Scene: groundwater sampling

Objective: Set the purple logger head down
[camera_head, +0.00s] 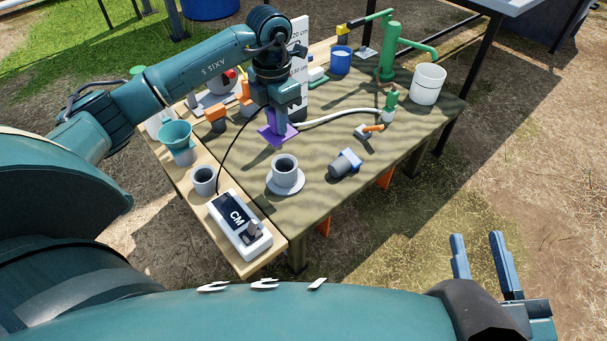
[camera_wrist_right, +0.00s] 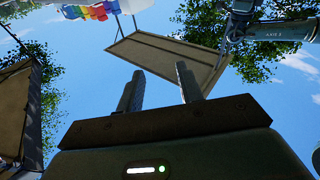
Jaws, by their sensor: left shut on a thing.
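The purple logger head (camera_head: 279,136) is under my left gripper (camera_head: 278,110), over the middle of the wooden table (camera_head: 330,205). It has a flat purple plate at its lower end. My left gripper points down and is shut on its upper part, which the fingers partly hide. I cannot tell whether the plate touches the table. My right gripper (camera_head: 486,268) is empty, off the table at the lower right. Its fingers stand apart, and it also shows open in the right wrist view (camera_wrist_right: 160,88), against sky and a canopy.
A grey cup on a round base (camera_head: 285,174) and a dark cylinder with a blue part (camera_head: 344,164) stand in front. A white meter (camera_head: 239,226) lies at the front left, near a grey cup (camera_head: 204,181) and teal funnel (camera_head: 175,135). A green pump (camera_head: 390,52) and white bucket (camera_head: 428,84) are behind.

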